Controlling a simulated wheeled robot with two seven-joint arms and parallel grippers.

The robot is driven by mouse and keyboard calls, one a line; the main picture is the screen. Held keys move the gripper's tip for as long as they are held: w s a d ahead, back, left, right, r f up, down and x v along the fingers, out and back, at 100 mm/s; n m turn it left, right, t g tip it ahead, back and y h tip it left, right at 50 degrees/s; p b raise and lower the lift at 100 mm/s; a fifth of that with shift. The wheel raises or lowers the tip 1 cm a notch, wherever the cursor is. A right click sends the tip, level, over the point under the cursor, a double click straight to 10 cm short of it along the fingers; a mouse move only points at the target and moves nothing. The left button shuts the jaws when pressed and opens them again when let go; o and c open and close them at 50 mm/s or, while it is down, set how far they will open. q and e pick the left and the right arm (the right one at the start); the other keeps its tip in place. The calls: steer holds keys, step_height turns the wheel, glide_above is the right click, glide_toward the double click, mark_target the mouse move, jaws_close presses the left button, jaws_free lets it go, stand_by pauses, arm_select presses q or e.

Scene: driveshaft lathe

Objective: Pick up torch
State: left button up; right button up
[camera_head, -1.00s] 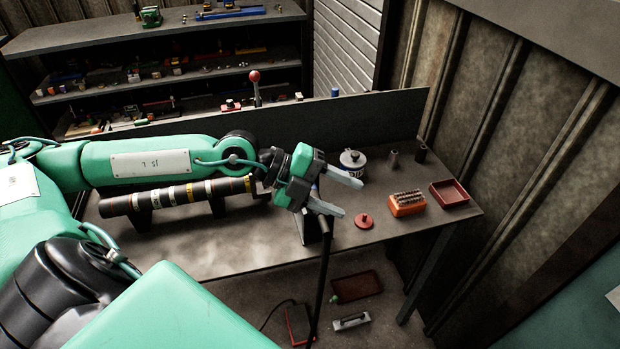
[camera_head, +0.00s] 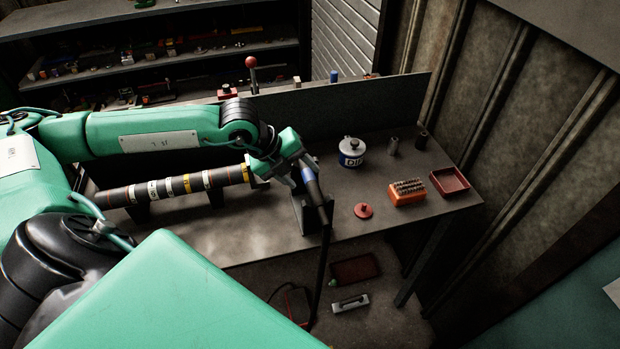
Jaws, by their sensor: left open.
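The torch (camera_head: 314,190) is dark with a blue band near its top. It leans tilted at a dark stand (camera_head: 303,214) near the front edge of the workbench, and a black hose runs down from it past the edge. My left gripper (camera_head: 300,172) is open at the torch's upper end, its fingers pointing down and to the right. One finger shows on the left of the torch; the other is partly lost near its top. I cannot tell whether the fingers touch it. My right gripper is not in view.
A striped shaft (camera_head: 170,187) lies on supports on the workbench (camera_head: 255,238). To the right stand a white and blue can (camera_head: 351,152), a red disc (camera_head: 363,210), an orange bit box (camera_head: 407,193) and a red tray (camera_head: 450,181). An upright panel (camera_head: 350,108) closes the back.

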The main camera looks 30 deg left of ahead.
mark_target(307, 177)
arm_select(q)
steer(key=shift+w+d+f, duration=0.25)
steer(key=shift+f, duration=0.15)
steer(key=shift+w+d+f+p, duration=0.25)
steer(key=shift+d+f+p, duration=0.1)
steer(key=shift+p, duration=0.2)
steer(key=p+x, duration=0.1)
steer(key=x, duration=0.2)
steer(key=shift+w+f, duration=0.1)
steer(key=shift+w+d+f, duration=0.1)
steer(key=shift+w+f, duration=0.05)
steer(key=shift+f, duration=0.25)
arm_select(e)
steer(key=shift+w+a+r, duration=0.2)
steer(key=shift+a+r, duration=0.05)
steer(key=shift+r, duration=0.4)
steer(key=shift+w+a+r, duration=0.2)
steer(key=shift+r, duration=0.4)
arm_select(q)
steer(key=shift+r, duration=0.1)
jaws_close()
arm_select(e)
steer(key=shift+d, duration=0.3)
